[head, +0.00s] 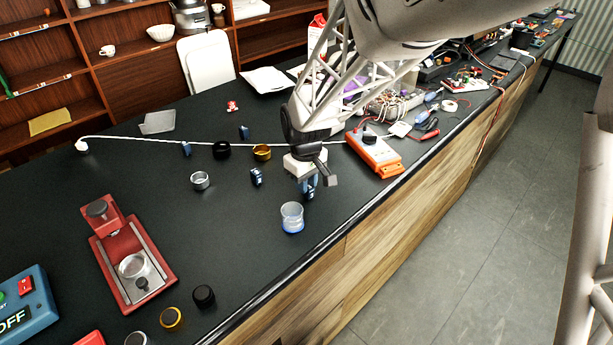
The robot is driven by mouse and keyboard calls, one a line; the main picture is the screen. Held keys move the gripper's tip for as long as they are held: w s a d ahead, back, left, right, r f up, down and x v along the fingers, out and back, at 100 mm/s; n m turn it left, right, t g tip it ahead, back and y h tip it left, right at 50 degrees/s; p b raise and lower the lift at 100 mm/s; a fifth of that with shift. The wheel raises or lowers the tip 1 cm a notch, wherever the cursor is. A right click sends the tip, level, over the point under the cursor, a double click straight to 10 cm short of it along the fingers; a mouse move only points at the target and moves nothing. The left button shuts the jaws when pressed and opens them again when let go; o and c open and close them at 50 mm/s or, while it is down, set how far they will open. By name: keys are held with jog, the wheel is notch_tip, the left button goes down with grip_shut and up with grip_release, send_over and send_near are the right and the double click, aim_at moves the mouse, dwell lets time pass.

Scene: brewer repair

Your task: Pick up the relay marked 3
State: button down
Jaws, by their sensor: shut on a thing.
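My gripper (309,183) points down over the dark bench and is shut on a small blue relay (310,191). The fingers hide part of this relay, and I cannot read its number or tell whether it still touches the bench. Another blue relay with pale marks (256,177) stands to the left of the gripper. A further blue relay (244,133) stands farther back, and one more (187,149) is to the left by the white cable. Their numbers are too small to read.
A clear cup with a blue base (292,217) stands just in front of my gripper. Black and gold rings (262,152) and a metal ring (200,180) lie to the left. A red brewer (129,255) stands at front left.

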jog(key=shift+r, duration=0.6)
notch_tip(320, 180, up, 2)
jog(key=shift+r, duration=0.1)
jog(key=s+d, duration=0.2)
jog(key=s, duration=0.5)
jog(key=s+d+r, duration=0.1)
jog(key=s+d, duration=0.2)
jog(key=s, duration=0.5)
jog(key=shift+r, duration=0.2)
jog(key=shift+s, duration=0.1)
